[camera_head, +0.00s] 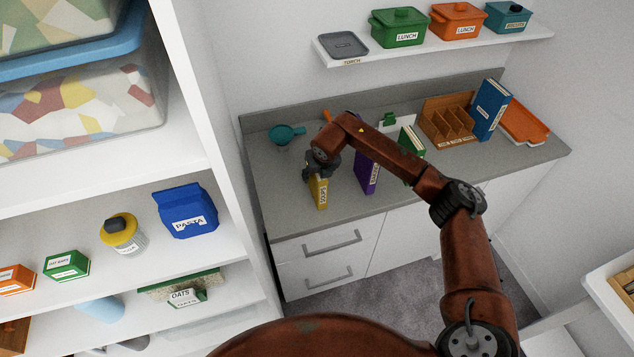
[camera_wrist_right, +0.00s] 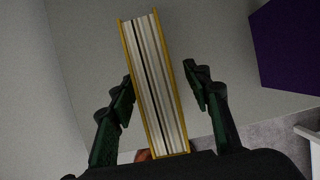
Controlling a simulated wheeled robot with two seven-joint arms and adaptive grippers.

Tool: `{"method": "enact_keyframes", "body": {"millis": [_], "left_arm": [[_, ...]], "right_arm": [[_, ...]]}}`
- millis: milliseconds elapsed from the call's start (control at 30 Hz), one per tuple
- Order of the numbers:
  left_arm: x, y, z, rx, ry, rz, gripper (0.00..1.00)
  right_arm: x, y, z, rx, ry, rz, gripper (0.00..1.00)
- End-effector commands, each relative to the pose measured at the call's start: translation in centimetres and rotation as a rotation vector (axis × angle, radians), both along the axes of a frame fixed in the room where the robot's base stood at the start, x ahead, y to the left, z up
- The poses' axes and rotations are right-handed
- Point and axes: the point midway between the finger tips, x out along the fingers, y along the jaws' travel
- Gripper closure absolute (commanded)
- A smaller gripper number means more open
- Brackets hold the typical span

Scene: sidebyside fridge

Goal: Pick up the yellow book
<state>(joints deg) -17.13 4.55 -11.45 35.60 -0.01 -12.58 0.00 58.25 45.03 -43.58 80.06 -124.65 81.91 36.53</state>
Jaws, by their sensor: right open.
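The yellow book (camera_head: 319,193) stands upright on the grey counter, near its front left part. My right gripper (camera_head: 320,163) is over the top of the book, its arm coming in from the right. In the right wrist view the book (camera_wrist_right: 153,85) shows its page edges between the two fingers of the right gripper (camera_wrist_right: 163,92). The fingers are open, one on each side. The left finger is close to the cover and a gap shows at the right finger. My left gripper is not in view.
A purple book (camera_head: 366,174) stands just right of the yellow one; it also shows in the wrist view (camera_wrist_right: 285,45). A green book (camera_head: 411,141), wooden organizer (camera_head: 447,118) and blue book (camera_head: 490,108) stand farther right. A teal pan (camera_head: 283,134) lies behind. Shelves (camera_head: 240,243) rise at left.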

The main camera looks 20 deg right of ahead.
Motion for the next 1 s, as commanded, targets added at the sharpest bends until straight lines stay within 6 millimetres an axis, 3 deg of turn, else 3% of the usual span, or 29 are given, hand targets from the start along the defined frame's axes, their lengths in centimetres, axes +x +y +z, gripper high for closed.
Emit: {"method": "enact_keyframes", "body": {"millis": [467, 1000], "left_arm": [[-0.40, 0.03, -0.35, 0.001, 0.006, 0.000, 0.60], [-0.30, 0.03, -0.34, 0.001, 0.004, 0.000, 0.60]], "right_arm": [[-0.01, 0.00, -0.32, 0.000, 0.000, 0.000, 0.55], [0.00, 0.00, -0.31, 0.000, 0.000, 0.000, 0.91]]}}
